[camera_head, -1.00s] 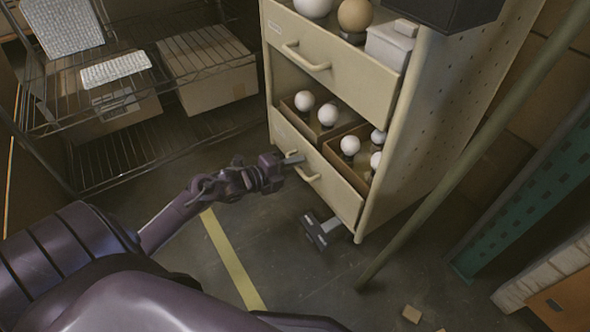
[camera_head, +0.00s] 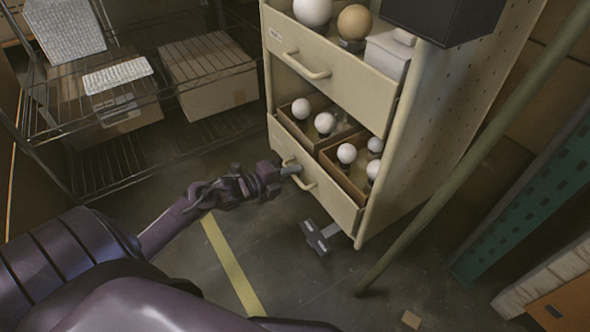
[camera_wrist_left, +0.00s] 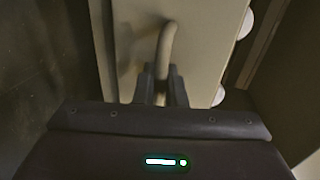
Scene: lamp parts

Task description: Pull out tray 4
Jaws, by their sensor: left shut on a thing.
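Tray 4 seems to be the lower drawer (camera_head: 325,190) of the beige cabinet, with its pale bar handle on the front. It stands a little out of the cabinet. It holds white bulbs (camera_head: 347,153) in brown boxes. My left gripper (camera_head: 290,170) is shut on the handle at the left part of the drawer front. In the left wrist view the fingers (camera_wrist_left: 162,88) close around the curved handle (camera_wrist_left: 166,45), with the drawer front behind. My right gripper is not in view.
An upper drawer (camera_head: 335,75) with its own handle (camera_head: 305,64) sits above. A wire shelf (camera_head: 130,150) with cardboard boxes stands at the left. A slanted pole (camera_head: 470,160) stands to the right of the cabinet. The floor in front is mostly clear.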

